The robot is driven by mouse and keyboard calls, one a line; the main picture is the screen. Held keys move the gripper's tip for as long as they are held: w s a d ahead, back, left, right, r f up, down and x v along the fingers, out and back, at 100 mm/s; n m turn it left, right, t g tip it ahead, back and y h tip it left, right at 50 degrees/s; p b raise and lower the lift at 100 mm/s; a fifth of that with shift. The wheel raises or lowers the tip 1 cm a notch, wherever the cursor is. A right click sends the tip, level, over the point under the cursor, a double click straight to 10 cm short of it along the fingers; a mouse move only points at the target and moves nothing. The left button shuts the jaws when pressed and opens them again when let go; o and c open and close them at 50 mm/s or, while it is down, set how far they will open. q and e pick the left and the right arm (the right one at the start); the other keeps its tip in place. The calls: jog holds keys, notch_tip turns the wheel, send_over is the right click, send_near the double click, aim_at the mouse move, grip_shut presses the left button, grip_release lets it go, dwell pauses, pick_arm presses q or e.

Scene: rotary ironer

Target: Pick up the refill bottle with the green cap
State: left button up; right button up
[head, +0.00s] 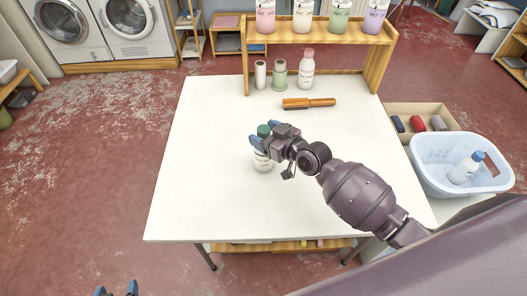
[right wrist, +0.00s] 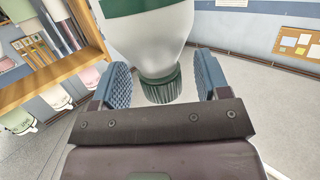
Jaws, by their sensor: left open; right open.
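The refill bottle with the green cap (head: 263,158) stands upright on the white table (head: 205,195), partly hidden by my right gripper. My right gripper (head: 265,141) is open at the height of its cap (head: 263,130). In the right wrist view the bottle (right wrist: 150,40) appears upside down, its green cap (right wrist: 161,88) between the two blue fingers of my right gripper (right wrist: 162,82). A gap shows between the cap and each finger. My left gripper (head: 116,291) is open and empty at the bottom edge, off the table.
A wooden shelf (head: 320,40) holds several bottles at the back of the table. A white bottle with a pink cap (head: 306,72), a green container (head: 279,77) and an orange-handled tool (head: 308,103) are near it. A blue basin (head: 440,180) stands at the right. The front left tabletop is clear.

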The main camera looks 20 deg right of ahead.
jog(key=shift+w+a, duration=0.15)
jog(key=shift+w, duration=0.1)
jog(key=shift+c, duration=0.3)
jog(key=c, duration=1.2)
